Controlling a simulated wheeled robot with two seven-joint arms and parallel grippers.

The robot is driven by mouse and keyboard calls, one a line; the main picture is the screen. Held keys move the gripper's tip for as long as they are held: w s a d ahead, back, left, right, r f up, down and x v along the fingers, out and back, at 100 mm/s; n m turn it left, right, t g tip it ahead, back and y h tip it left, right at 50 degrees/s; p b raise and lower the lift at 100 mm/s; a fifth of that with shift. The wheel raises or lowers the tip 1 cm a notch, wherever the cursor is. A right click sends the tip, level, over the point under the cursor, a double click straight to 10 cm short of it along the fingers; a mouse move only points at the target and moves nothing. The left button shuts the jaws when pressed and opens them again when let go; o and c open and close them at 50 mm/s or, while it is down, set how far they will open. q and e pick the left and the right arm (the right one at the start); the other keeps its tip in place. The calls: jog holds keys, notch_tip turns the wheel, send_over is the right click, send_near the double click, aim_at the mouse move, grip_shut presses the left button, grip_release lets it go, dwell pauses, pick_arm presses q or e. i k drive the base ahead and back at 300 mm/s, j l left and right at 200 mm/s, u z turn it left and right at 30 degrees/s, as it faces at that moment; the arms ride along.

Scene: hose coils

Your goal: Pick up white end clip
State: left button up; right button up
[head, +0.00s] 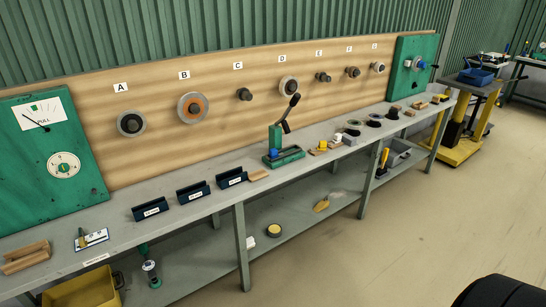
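I cannot make out a clear white end clip. A small white item (336,142) stands on the grey bench beside a yellow item (323,146), right of the green lever press (285,140); its shape is too small to tell. Another small white piece (250,243) lies on the lower shelf, left of a dark round item with a yellowish top (274,230). I cannot tell whether either is the clip. Neither of my grippers is in view.
The long bench (180,218) runs along a wooden board (220,125) with lettered round fittings. Several dark blue holders (193,194) stand on it. A yellow bin (82,292) is below at left. A yellow cart (462,125) stands at right.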

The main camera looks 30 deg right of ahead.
aim_at(337, 139)
jog(key=z, duration=1.45)
